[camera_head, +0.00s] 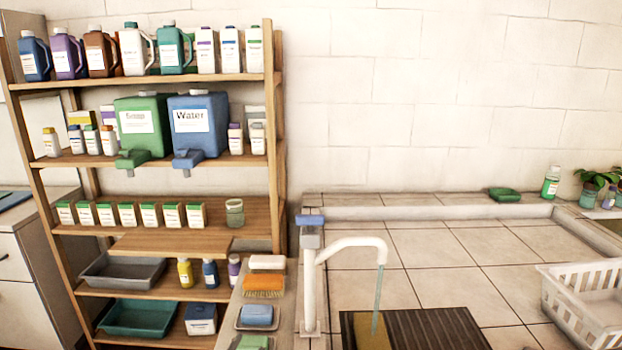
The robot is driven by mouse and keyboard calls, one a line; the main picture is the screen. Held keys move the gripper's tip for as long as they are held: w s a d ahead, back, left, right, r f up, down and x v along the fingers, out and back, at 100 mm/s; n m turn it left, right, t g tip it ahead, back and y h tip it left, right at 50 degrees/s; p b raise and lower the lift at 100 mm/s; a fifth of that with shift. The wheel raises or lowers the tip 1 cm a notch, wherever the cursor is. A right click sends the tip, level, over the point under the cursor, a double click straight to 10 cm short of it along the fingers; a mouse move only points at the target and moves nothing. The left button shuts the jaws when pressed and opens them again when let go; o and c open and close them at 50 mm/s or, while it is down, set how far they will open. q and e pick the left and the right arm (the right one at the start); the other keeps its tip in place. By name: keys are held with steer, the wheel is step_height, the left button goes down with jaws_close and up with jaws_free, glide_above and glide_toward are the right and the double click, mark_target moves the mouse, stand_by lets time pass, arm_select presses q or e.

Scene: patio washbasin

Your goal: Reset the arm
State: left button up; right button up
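Neither of my grippers shows in the head view, and no part of my arms is in the picture. I cannot see whether either gripper is open, shut or holding anything.
A wooden shelf (255,243) with bottles and a blue "Water" dispenser (207,140) stands at left. A white faucet (350,243) with a thin bluish stream (378,300) rises at centre. A white basket (568,317) sits at right.

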arm_select(q)
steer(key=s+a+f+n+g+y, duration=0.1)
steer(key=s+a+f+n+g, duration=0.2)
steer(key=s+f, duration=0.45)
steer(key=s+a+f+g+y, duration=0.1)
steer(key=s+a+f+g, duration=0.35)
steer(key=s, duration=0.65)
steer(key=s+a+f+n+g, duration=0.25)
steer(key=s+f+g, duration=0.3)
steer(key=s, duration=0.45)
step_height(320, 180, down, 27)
steer(key=p, duration=0.3)
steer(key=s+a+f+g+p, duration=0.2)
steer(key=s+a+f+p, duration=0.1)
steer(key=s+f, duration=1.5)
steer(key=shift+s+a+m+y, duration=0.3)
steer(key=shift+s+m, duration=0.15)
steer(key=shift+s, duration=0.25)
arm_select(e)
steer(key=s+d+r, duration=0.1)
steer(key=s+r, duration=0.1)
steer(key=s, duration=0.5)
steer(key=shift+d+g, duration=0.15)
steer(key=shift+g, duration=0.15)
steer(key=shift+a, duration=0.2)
